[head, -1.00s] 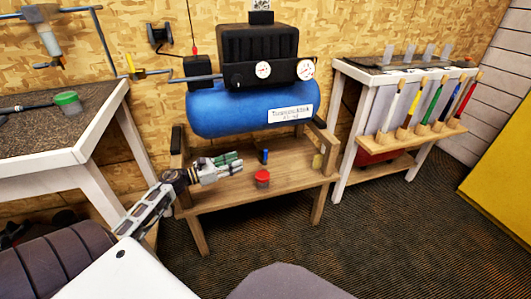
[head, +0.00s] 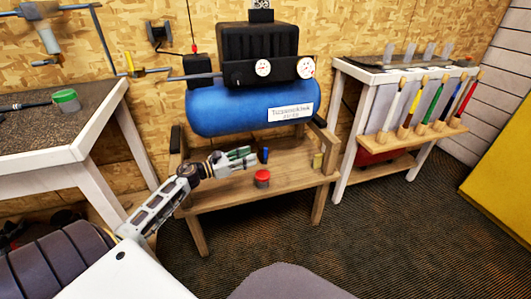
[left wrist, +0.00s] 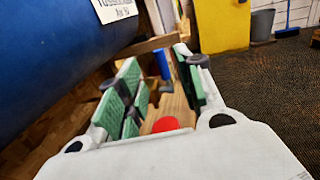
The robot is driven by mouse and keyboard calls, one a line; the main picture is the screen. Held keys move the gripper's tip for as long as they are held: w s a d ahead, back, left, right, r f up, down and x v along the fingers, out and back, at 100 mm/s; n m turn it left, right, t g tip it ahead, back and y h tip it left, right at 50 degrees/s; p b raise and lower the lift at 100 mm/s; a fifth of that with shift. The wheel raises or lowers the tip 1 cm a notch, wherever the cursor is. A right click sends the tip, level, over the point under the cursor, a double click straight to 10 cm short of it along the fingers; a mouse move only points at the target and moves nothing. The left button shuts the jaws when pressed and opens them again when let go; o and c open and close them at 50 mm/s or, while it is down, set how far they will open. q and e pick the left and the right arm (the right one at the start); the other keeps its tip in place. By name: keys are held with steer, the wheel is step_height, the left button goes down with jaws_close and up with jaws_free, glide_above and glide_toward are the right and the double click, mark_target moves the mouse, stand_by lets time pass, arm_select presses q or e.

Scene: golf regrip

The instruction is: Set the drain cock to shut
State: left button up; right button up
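The blue compressor tank (head: 240,108) rests on a wooden stand. A small upright blue piece (head: 264,155) shows below the tank, and it appears in the left wrist view (left wrist: 163,65) beyond my fingers; I take it for the drain cock's handle, but its setting is too small to tell. My left gripper (head: 255,157) is under the tank, just left of the blue piece. In the left wrist view its green-padded fingers (left wrist: 160,82) are apart, with nothing clearly held between them. Whether they touch the blue piece cannot be told. My right gripper is not in view.
The tank is close above. A white workbench (head: 60,150) stands at left.

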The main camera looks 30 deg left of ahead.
mark_target(265, 156)
arm_select(q)
steer(key=shift+b+x, duration=0.75)
steer(key=shift+x, duration=3.3)
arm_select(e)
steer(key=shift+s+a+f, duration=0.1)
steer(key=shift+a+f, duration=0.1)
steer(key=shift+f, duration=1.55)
arm_select(q)
steer(key=shift+c, duration=0.4)
jaws_close()
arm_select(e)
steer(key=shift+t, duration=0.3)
